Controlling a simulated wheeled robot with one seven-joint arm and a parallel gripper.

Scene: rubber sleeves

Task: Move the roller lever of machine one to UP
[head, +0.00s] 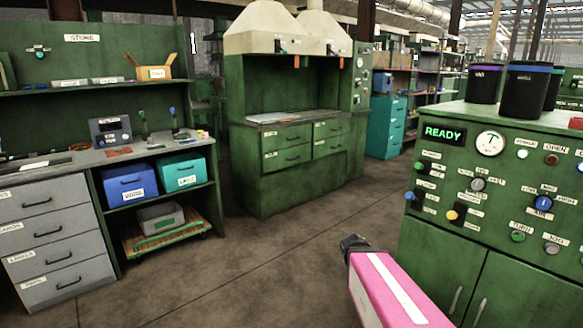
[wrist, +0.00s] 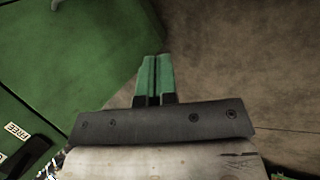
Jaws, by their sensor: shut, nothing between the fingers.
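A green machine (head: 425,233) with a control panel stands at the right in the head view, with a lit READY display (head: 443,133) and a round gauge (head: 490,143). Small levers or knobs with green (head: 421,165), blue (head: 410,196) and yellow (head: 453,214) ends stick out at its left side. Their labels are too small to read, so I cannot tell which is the roller lever. In the head view my pink arm is low, in front of the machine.
A hooded green bench (head: 285,187) stands at the back middle. A workbench with grey drawers (head: 45,235), a blue box (head: 129,184) and a teal box (head: 183,172) is at the left. Black bins (head: 524,92) stand on the machine. The middle floor (head: 250,265) is clear.

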